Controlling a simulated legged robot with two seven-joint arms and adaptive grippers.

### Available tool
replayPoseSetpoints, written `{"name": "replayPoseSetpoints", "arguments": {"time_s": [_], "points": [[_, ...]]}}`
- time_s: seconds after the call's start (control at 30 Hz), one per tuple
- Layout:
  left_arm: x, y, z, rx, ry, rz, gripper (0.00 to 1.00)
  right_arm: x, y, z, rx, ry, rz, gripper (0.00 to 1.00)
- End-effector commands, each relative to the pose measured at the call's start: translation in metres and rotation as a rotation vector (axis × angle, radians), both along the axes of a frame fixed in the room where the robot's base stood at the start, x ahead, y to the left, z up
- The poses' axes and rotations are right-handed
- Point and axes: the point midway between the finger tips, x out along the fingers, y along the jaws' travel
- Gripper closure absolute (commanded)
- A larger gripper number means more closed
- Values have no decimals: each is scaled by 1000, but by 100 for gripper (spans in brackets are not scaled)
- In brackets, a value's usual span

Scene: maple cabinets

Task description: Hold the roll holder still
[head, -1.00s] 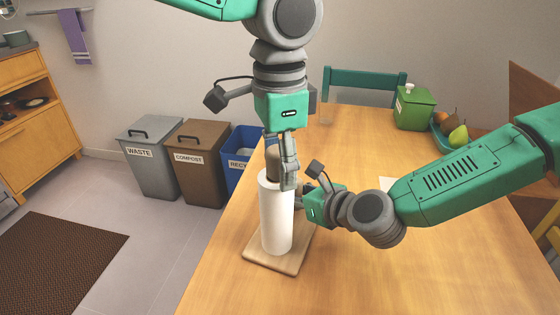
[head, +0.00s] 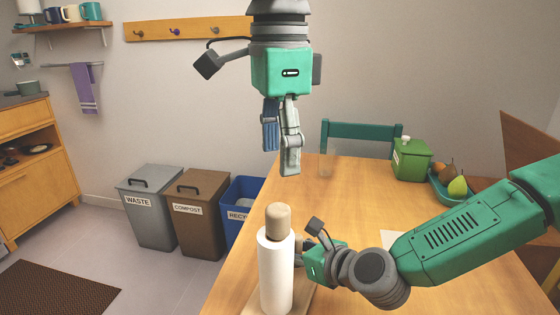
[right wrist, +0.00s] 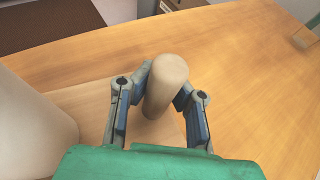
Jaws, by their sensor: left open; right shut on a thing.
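The roll holder's wooden post top (head: 278,217) sticks up out of a white paper roll (head: 276,272), which stands upright over the post. The holder's flat wooden base (head: 249,304) is partly cut off by the lower edge. My right gripper (head: 302,254) is low at the roll's right side, its fingers mostly hidden in the head view. In the right wrist view its fingers are shut on a slimmer wooden side post (right wrist: 165,84), with the pale roll (right wrist: 32,125) at the left. My left gripper (head: 280,160) is open and empty, pointing down above the post top, apart from it.
The wooden table (head: 370,215) is mostly clear. Grey, brown and blue bins (head: 195,212) stand on the floor to the left. A green chair (head: 360,130) is behind.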

Motion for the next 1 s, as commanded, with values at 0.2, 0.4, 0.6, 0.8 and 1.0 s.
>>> {"name": "replayPoseSetpoints", "arguments": {"time_s": [0.2,0.4,0.6,0.8,1.0], "points": [[0,0,0,0,0,0,44,-1,0,-2,-2,5,1,78],[0,0,0,0,-1,0,44,-1,0,-1,-2,3,1,68],[0,0,0,-1,-1,0,44,-2,-2,1,-1,1,0,68],[0,0,0,-1,-1,0,44,-23,-20,12,2,3,0,68],[0,0,0,0,-1,0,44,-53,-47,28,2,3,-2,68]]}}
